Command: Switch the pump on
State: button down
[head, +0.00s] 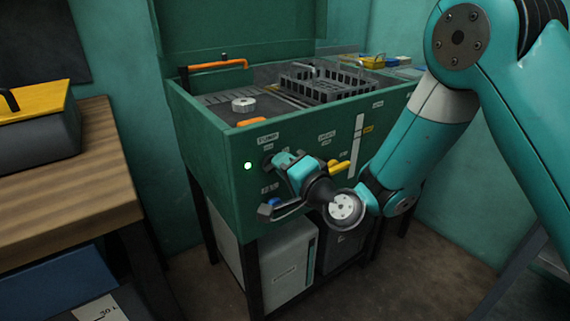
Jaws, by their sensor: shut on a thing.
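The green parts washer (215,175) stands in the middle of the head view. Its front panel carries a label that seems to read PUMP (268,137). Below this label a dark rotary switch (266,163) is partly hidden by my gripper. My gripper (274,162) is shut on this switch, reaching in from the right. The switch's exact angle is hidden by the fingers. A small round lamp (248,166) left of the switch glows pale green.
A yellow lever (340,167) and a vertical gauge (358,135) sit right of my gripper. An orange spout (215,66), a round metal part (243,105) and a dark basket (330,84) are on top. A wooden bench (75,165) stands left.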

jog(key=shift+f, duration=0.1)
dwell(0.4)
jog(key=c, duration=1.2)
grip_release()
